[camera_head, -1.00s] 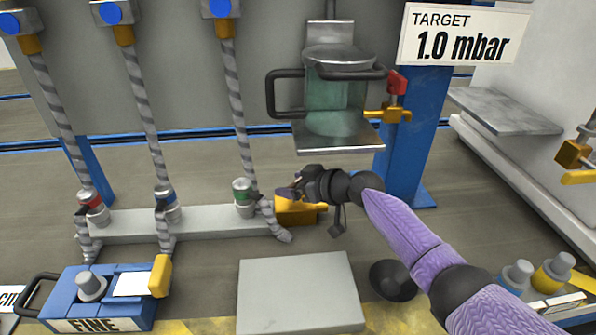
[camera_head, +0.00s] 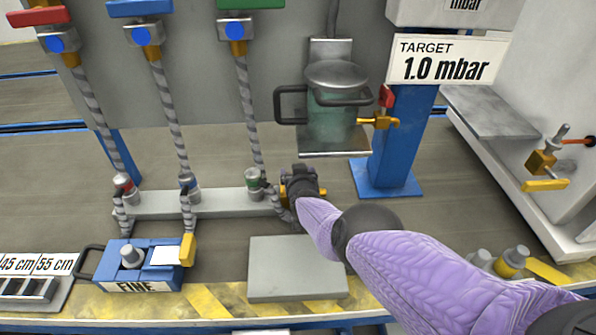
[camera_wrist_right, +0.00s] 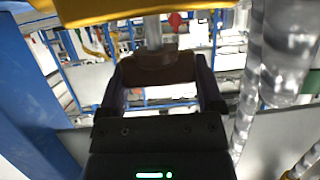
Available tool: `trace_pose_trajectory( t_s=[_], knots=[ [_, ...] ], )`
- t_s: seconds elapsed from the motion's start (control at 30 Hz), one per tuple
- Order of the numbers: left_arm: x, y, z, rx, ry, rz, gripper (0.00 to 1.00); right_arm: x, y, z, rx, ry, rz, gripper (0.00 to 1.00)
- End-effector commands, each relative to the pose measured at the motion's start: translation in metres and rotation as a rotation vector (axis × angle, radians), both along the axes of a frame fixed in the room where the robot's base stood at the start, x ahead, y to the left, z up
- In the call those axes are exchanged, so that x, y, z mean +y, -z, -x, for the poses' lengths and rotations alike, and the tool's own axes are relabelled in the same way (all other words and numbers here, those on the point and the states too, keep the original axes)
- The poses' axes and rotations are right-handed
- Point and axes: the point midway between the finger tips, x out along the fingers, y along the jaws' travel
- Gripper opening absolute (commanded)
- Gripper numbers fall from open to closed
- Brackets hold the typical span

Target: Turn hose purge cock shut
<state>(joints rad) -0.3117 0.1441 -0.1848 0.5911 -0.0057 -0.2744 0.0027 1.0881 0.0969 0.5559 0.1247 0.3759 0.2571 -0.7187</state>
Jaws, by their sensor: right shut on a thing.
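The hose purge cock, a yellow fitting (camera_head: 318,192), sits low at the right end of the grey rail, beside the green-banded coupling. My right gripper (camera_head: 287,190) is at it and hides most of it. In the right wrist view a yellow body (camera_wrist_right: 130,9) crosses the top, with a grey stem (camera_wrist_right: 152,30) coming down to a dark brownish handle. My right gripper (camera_wrist_right: 157,75) is shut on that handle, one finger on each side. The cock's exact angle cannot be told. My left gripper is not in view.
The clear pot with black handles (camera_head: 330,110) hangs above, near a blue post (camera_head: 400,140). Striped hoses (camera_head: 250,125) run down to the rail (camera_head: 215,205). A flat grey block (camera_head: 297,270) stands in front, with the blue FINE box (camera_head: 140,265) to its left.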

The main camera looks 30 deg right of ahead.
Motion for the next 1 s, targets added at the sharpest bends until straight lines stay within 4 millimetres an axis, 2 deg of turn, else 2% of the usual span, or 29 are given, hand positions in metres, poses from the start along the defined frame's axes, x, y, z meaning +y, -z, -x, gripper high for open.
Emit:
trace_pose_trajectory(
  t_s=[0.23, 0.7, 0.73, 0.8, 1.0],
  knots=[
    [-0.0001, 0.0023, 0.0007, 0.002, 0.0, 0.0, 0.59, -0.002, -0.0007, 0.0002, 0.001, 0.066, -0.001, 0.26],
    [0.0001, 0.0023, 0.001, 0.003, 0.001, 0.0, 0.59, -0.0017, 0.0009, 0.0014, 0.008, 0.076, -0.001, 0.26],
    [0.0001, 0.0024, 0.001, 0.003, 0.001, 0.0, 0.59, -0.0017, 0.001, 0.0015, 0.008, 0.076, -0.001, 0.89],
    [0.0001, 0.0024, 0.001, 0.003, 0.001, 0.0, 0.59, -0.0014, 0.0011, 0.0014, 0.008, 0.075, -0.001, 1.0],
    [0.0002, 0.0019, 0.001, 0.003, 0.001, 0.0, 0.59, -0.0006, 0.0007, 0.0014, 0.009, 0.073, -0.002, 1.0]
  ],
)
